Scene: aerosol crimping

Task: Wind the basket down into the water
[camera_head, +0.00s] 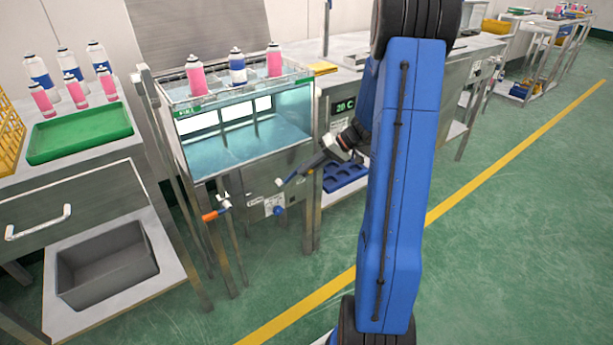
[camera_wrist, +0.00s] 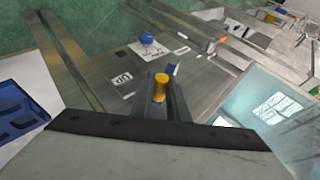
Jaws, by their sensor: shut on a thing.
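The glass-walled water tank (camera_head: 215,155) holds teal water. Three aerosol cans, two pink (camera_head: 194,76) and one white and blue (camera_head: 237,66), stand at its top in the basket, whose frame is hard to make out. My gripper (camera_head: 283,182) is at the tank's steel front, below the glass. In the wrist view my gripper (camera_wrist: 168,85) is shut on a yellow crank knob (camera_wrist: 160,88); the crank arm is mostly hidden. The tank also shows at the right of the wrist view (camera_wrist: 272,106).
A green tray (camera_head: 80,135) and several cans are on the left bench. A blue rack (camera_head: 345,176) sits low at right. Green floor is open in front.

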